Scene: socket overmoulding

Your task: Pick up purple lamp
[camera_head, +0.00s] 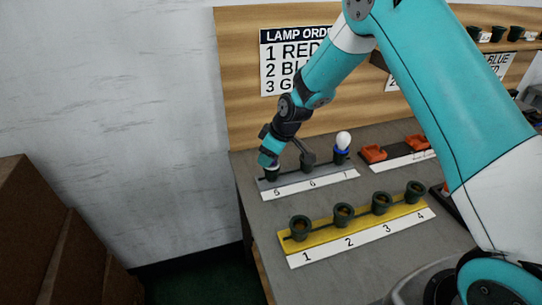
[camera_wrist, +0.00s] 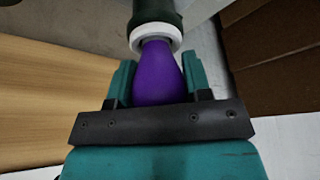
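The purple lamp (camera_wrist: 160,78) shows in the wrist view as a purple bulb with a white collar, next to a dark green socket (camera_wrist: 155,12). My gripper (camera_wrist: 158,68) has one teal finger on each side of the bulb, with no clear gap on either side. I cannot tell whether the fingers press on it. In the head view my gripper (camera_head: 269,160) points down over position 5 of the grey numbered rack (camera_head: 310,184). There the bulb is hidden by the gripper.
A yellow rack (camera_head: 290,243) with several dark sockets is in front. Orange parts (camera_head: 374,153) lie to the right. A wooden board (camera_head: 238,60) with a lamp order sign (camera_head: 285,62) stands behind.

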